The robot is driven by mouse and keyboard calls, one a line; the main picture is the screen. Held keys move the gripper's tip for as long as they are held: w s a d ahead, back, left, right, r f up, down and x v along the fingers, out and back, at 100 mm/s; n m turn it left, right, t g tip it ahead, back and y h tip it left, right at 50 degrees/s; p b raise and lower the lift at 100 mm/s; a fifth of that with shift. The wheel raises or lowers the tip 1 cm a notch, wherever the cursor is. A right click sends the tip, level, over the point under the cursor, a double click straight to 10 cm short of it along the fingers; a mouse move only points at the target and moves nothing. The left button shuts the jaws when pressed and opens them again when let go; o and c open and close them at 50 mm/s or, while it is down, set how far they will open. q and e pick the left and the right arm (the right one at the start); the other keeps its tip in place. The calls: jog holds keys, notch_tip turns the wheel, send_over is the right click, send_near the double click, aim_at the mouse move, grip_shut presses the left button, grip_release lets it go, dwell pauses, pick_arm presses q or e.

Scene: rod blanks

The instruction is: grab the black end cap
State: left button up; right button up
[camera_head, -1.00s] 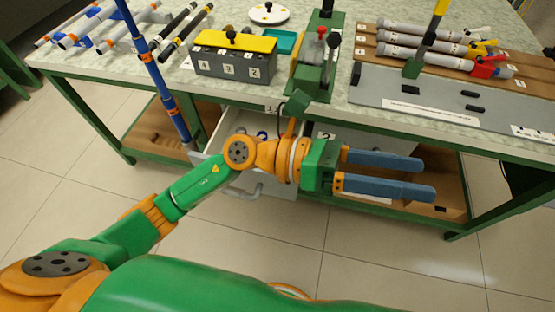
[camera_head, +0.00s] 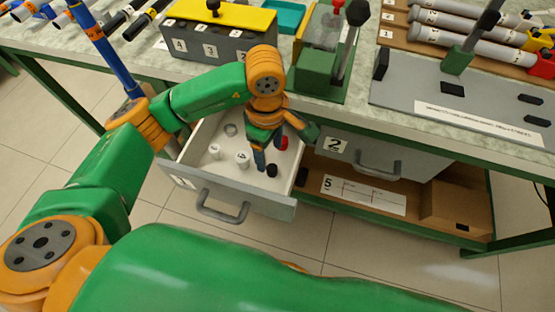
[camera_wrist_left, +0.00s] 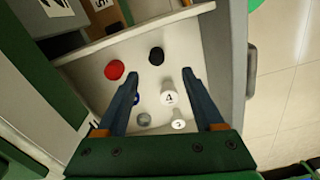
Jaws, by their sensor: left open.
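The black end cap (camera_head: 272,170) lies in the open drawer 1 (camera_head: 245,202), near its right front part. It also shows in the left wrist view (camera_wrist_left: 156,56), just beyond the fingertips and roughly between their lines. My left gripper (camera_head: 260,160) points down into the drawer beside the black cap. In the left wrist view its two blue fingers (camera_wrist_left: 161,75) are open, with nothing held between them. The white cap marked 4 (camera_wrist_left: 168,97) shows between the fingers, below the black cap in the picture. My right gripper is not in view.
A red cap (camera_wrist_left: 114,70) lies left of the black one in the wrist view. Drawer 2 (camera_head: 375,160) is closed. A green press (camera_head: 320,65) stands above.

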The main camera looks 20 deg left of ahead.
aim_at(272, 168)
pick_arm(q)
jog(key=shift+w+f+b, duration=0.25)
jog(key=shift+f+b, duration=0.1)
jog(key=shift+f, duration=0.6)
notch_tip(272, 168, down, 7)
jog(key=shift+r, duration=0.2)
jog(key=shift+d+r, duration=0.1)
grip_shut()
